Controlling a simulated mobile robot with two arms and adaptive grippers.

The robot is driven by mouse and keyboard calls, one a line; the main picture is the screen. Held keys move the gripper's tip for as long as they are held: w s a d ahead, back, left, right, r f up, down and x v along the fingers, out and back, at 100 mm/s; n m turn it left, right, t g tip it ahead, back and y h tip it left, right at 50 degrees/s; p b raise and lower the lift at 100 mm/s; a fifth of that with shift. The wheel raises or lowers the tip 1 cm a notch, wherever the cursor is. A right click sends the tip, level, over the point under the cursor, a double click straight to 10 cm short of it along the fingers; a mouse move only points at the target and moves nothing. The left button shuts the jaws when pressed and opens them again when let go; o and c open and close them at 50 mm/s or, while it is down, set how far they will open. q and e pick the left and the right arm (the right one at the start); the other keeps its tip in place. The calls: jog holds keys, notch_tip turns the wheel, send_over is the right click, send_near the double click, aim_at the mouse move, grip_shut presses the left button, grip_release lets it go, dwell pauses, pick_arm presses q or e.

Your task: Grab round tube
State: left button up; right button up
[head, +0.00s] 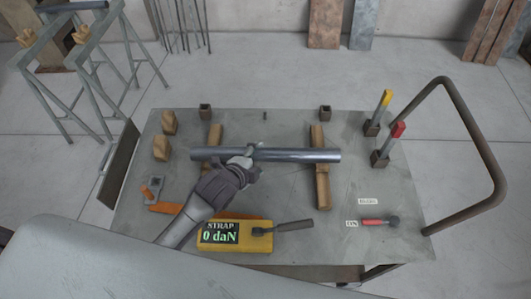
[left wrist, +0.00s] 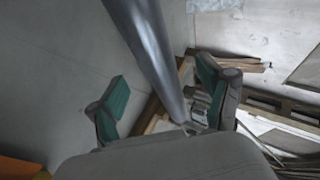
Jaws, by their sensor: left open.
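The round tube (head: 300,155) is a grey metal pipe. It lies across two wooden bars, left (head: 215,135) and right (head: 321,180), on the table. My left gripper (head: 248,156) is at the tube, left of its middle, coming from the near side. In the left wrist view the tube (left wrist: 150,45) runs between the two spread green-padded fingers of my left gripper (left wrist: 163,96). The gripper is open. I cannot tell whether a finger touches the tube. My right gripper is not in view.
The grey table (head: 375,210) also holds a yellow strap display (head: 260,240) reading 0 daN, a dark-handled tool (head: 285,227), a red-handled tool (head: 375,221), wooden blocks (head: 161,148) and clamps with yellow and red handles (head: 390,145). A bent pipe rail (head: 485,150) stands at the right.

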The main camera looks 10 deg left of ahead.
aim_at(262, 157)
pick_arm(q)
jog(key=x, duration=0.4)
jog(key=shift+f, duration=0.25)
jog(key=shift+w+d+f, duration=0.1)
jog(key=shift+w+f, duration=0.15)
jog(key=shift+w, duration=0.05)
jog(key=shift+c, duration=1.2)
grip_shut()
jog(key=shift+r, duration=0.2)
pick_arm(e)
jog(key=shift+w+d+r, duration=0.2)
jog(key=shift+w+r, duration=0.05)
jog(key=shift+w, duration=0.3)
